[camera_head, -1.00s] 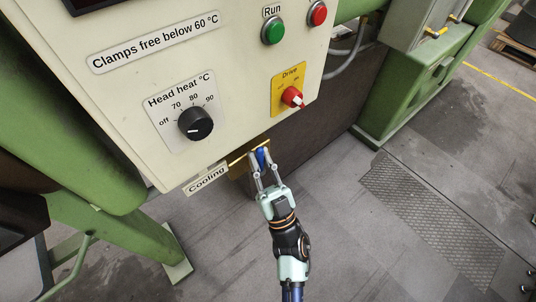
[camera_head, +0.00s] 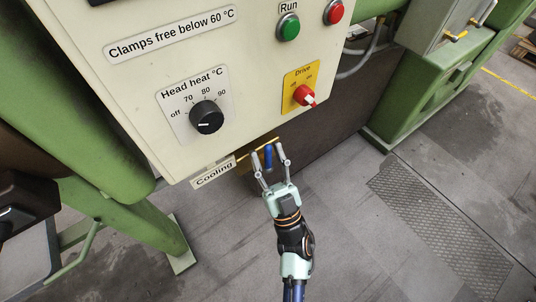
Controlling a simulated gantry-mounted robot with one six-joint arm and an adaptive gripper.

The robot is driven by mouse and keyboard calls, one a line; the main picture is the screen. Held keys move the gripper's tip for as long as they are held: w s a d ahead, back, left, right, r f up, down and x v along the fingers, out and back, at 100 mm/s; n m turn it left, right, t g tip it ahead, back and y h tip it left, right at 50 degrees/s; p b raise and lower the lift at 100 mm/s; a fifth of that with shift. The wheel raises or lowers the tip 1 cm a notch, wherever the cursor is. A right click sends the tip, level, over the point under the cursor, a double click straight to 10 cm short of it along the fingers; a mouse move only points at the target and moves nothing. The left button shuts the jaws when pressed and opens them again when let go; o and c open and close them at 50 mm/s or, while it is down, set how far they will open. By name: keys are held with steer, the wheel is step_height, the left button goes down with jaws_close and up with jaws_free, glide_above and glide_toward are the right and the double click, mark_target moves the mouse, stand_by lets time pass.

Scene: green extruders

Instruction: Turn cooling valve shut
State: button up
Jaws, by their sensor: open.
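The cooling valve has a blue lever (camera_head: 268,156) below the bottom edge of the control panel, beside the "Cooling" label (camera_head: 213,174). A brass-coloured part (camera_head: 245,164) shows behind it. The lever points roughly toward my gripper. My gripper (camera_head: 268,157) is open, with one finger on each side of the blue lever. A gap shows between the lever and each finger. I cannot tell how deep the lever sits between the fingers. The valve body is mostly hidden under the panel.
The cream panel (camera_head: 165,75) above carries a black head heat knob (camera_head: 207,117), a red drive switch (camera_head: 304,96), a green run button (camera_head: 288,28) and a red button (camera_head: 334,12). Green machine frames stand left and right. The floor (camera_head: 350,240) below is clear.

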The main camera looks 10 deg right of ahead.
steer(key=v, duration=0.7)
steer(key=shift+s+f, duration=0.2)
steer(key=shift+f, duration=0.05)
